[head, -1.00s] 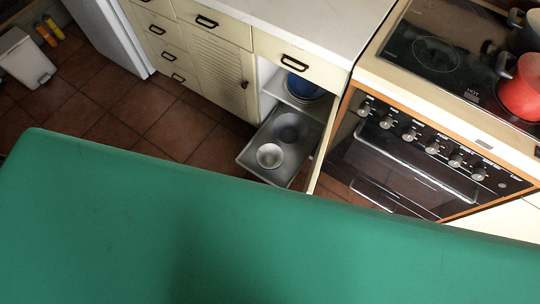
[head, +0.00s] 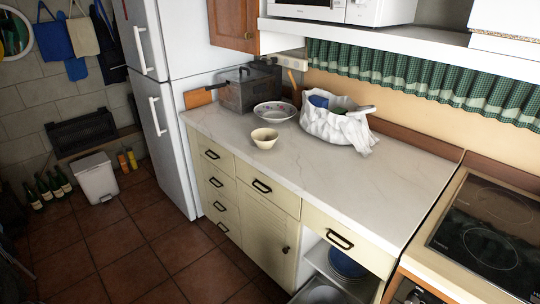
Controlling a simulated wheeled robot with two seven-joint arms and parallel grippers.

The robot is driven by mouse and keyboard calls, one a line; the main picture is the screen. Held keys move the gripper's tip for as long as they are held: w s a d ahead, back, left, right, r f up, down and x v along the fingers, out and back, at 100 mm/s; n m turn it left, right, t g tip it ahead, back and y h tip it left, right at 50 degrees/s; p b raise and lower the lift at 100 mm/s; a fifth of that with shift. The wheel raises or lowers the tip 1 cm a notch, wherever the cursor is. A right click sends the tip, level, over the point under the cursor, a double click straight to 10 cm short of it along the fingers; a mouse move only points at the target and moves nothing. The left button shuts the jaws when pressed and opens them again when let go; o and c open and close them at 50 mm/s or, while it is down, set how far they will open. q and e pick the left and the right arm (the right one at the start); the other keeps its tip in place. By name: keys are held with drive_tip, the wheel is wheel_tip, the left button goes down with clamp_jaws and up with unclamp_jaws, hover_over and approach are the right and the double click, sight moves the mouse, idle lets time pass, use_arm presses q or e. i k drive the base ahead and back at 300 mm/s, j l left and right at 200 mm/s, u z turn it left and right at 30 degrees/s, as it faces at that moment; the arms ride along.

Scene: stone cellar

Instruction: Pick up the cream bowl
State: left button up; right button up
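A small cream bowl (head: 264,139) stands upright on the marble-topped counter (head: 330,190), near its front edge, towards the left. A wider patterned bowl (head: 274,113) stands just behind it. Neither of my grippers is in view. Nothing is seen touching the cream bowl.
The counter's right part is clear. Below, an open cupboard (head: 318,262) holds blue dishes (head: 346,264). A hob (head: 490,235) is at right, a fridge (head: 172,120) at left.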

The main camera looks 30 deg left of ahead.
sight(264, 137)
drive_tip(key=z, duration=0.25)
drive_tip(key=i+j+z, duration=0.1)
drive_tip(key=j+z, duration=0.3)
drive_tip(key=j, duration=0.45)
drive_tip(key=j+z, duration=0.45)
drive_tip(key=j, duration=0.35)
